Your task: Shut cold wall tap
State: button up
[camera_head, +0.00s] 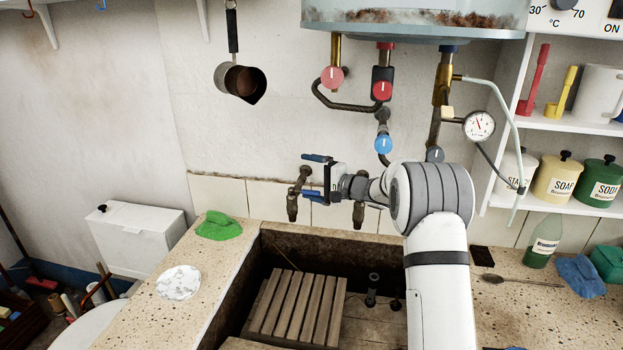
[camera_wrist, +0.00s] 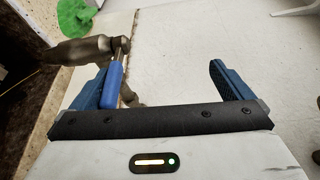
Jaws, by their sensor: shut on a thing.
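The cold wall tap (camera_head: 292,208) is a brown metal tap with a downward spout, on the wall above the stone trough (camera_head: 228,285). In the wrist view its body (camera_wrist: 78,50) is at upper left and its blue lever (camera_wrist: 112,86) points toward my palm. My gripper (camera_head: 308,177) is at this tap, with one blue finger above the other in the head view. In the wrist view my gripper (camera_wrist: 158,66) has the lever between its fingers, against the left one. The right finger stands well away from the lever. A second tap (camera_head: 358,214) is partly hidden by my arm.
A wooden slatted rack (camera_head: 297,305) lies in the trough. A green cloth (camera_head: 218,226) lies on the left rim. Pipes with red and blue valves (camera_head: 383,144) hang above, below the boiler (camera_head: 420,18). Shelves with tins (camera_head: 557,177) stand at right.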

jog(key=shift+s+r, duration=0.3)
jog(key=shift+r, duration=0.65)
jog(key=shift+s+d+f, duration=0.1)
jog(key=shift+d, duration=0.35)
jog(key=shift+p+v, duration=1.15)
jog(key=shift+v, duration=1.35)
jog(key=shift+s+d+f, duration=0.2)
jog(key=shift+s+d, duration=0.05)
jog(key=shift+d, duration=0.05)
jog(key=c, duration=0.8)
jog(key=shift+s+d+r, duration=0.2)
jog(key=shift+s+d, duration=0.2)
jog(key=shift+s, duration=0.1)
jog(key=shift+c, duration=1.2)
jog(key=shift+s+d+f+p, duration=0.5)
